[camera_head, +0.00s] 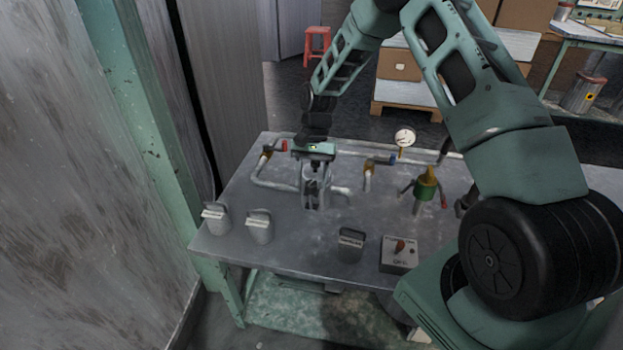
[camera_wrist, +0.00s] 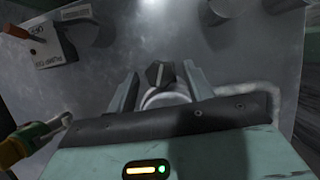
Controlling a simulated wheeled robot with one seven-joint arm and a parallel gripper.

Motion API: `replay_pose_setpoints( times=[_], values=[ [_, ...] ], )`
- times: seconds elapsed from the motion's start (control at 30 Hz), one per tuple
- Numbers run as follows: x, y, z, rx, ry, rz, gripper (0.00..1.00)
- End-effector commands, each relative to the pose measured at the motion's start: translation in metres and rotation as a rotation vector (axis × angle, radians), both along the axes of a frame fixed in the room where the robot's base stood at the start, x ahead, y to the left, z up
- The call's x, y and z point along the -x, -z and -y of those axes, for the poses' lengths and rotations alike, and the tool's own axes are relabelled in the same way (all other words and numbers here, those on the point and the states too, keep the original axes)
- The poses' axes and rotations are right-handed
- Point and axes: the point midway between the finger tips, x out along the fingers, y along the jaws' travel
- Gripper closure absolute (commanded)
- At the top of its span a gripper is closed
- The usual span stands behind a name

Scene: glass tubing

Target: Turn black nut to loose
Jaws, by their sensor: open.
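A black nut (camera_wrist: 160,74) shows in the wrist view, on the end of a pale pipe fitting (camera_wrist: 165,97). It lies between the two fingers of my gripper (camera_wrist: 162,80), with a visible gap on each side. The fingers are apart and do not seem to touch the nut. In the head view my gripper (camera_head: 316,192) points down over the left middle of the table, at the pale glass tubing (camera_head: 272,184). There the nut is mostly hidden by the fingers and I cannot make it out clearly.
The grey table (camera_head: 300,245) holds two grey canisters (camera_head: 259,228) at front left, a darker canister (camera_head: 350,246) and a switch box (camera_head: 399,254) in front.

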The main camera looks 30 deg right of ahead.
Motion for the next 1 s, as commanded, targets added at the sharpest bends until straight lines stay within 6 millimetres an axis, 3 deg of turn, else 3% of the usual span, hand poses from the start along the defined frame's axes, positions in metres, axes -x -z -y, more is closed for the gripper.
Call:
replay_pose_setpoints(
  times=[0.33,0.5,0.67,1.0],
  values=[
    [0.0010,0.0033,-0.0011,0.001,0.000,0.001,0.48],
    [0.0009,0.0031,-0.0009,0.000,0.000,0.000,0.93],
    [0.0006,0.0022,-0.0014,0.001,-0.022,0.001,0.93],
    [-0.0005,0.0024,-0.0023,0.000,-0.263,0.001,0.93]
  ],
)
